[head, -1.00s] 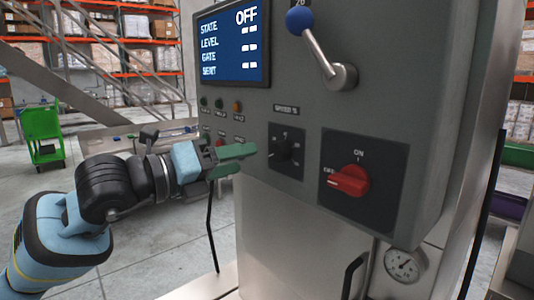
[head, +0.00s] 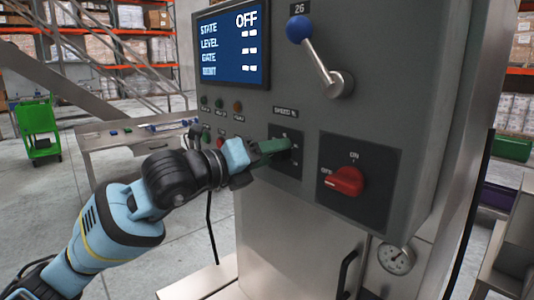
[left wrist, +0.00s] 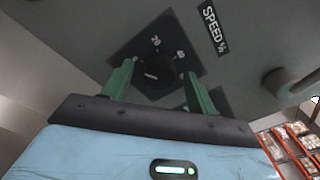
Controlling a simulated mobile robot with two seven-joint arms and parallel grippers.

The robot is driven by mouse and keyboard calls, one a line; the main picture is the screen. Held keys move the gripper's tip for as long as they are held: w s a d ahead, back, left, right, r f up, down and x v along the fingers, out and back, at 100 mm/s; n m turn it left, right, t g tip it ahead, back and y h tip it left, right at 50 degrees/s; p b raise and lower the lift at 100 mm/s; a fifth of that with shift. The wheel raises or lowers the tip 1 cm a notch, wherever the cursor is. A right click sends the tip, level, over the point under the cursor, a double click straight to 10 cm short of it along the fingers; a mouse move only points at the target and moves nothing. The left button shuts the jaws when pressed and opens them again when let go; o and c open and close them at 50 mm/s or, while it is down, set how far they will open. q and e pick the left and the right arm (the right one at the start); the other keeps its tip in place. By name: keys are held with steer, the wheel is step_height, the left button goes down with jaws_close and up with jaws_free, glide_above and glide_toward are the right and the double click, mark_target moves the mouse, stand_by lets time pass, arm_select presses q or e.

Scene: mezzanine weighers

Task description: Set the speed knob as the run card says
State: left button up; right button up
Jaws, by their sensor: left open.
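The black speed knob (left wrist: 152,75) shows in the left wrist view on its dark dial plate (left wrist: 132,46), where "20" and another number can be made out beside the "SPEED %" label (left wrist: 214,28). My left gripper (head: 288,146) has its green fingers at the dial in the head view. In the left wrist view the open fingers (left wrist: 160,84) stand either side of the knob, apart from each other; contact cannot be told. In the head view the fingers hide most of the knob. My right gripper and a readable run card are not in view.
The red switch (head: 343,181) right of the dial points at OFF. A blue-balled lever (head: 322,58) sticks out above. The screen (head: 233,45) reads STATE OFF. Small buttons (head: 220,105) sit left of the dial. A bench (head: 130,140) stands behind my left arm.

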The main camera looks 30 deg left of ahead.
arm_select(q)
steer(key=shift+c, duration=0.5)
steer(key=c, duration=0.9)
